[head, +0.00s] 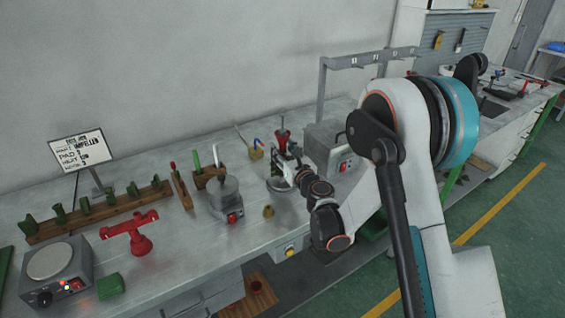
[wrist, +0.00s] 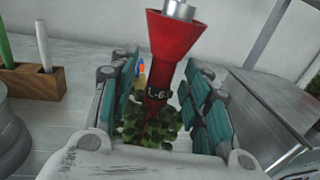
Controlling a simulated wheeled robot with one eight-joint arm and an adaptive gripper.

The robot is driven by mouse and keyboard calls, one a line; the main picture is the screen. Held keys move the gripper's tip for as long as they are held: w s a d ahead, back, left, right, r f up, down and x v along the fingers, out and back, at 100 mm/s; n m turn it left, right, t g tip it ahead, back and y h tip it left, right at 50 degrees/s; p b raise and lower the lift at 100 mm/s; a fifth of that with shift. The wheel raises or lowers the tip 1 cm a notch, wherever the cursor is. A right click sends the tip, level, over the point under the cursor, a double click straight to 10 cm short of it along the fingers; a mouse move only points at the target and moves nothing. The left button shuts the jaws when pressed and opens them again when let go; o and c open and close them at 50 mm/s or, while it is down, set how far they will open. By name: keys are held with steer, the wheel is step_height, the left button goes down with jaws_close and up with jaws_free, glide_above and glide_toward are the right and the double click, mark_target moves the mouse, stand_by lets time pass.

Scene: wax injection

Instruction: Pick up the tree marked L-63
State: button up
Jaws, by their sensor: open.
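The tree (wrist: 160,100) stands upright in the wrist view, with a red funnel-shaped top, a red stem and green pieces clustered around its foot. Its dark label reads "L-6" and a last character that I cannot read surely. In the head view the tree (head: 283,137) shows as a small red top above the bench. My gripper (wrist: 163,78) is open, with one teal-padded finger on each side of the stem. A gap shows on both sides, so it holds nothing. In the head view my gripper (head: 283,172) is low over the bench at the tree, partly hidden by my arm.
A grey box machine (head: 335,150) and a hook rail (head: 370,59) stand right of the tree.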

steer(key=shift+w+a, duration=0.25)
steer(key=shift+w, duration=0.25)
jaws_close()
steer(key=shift+r, duration=0.1)
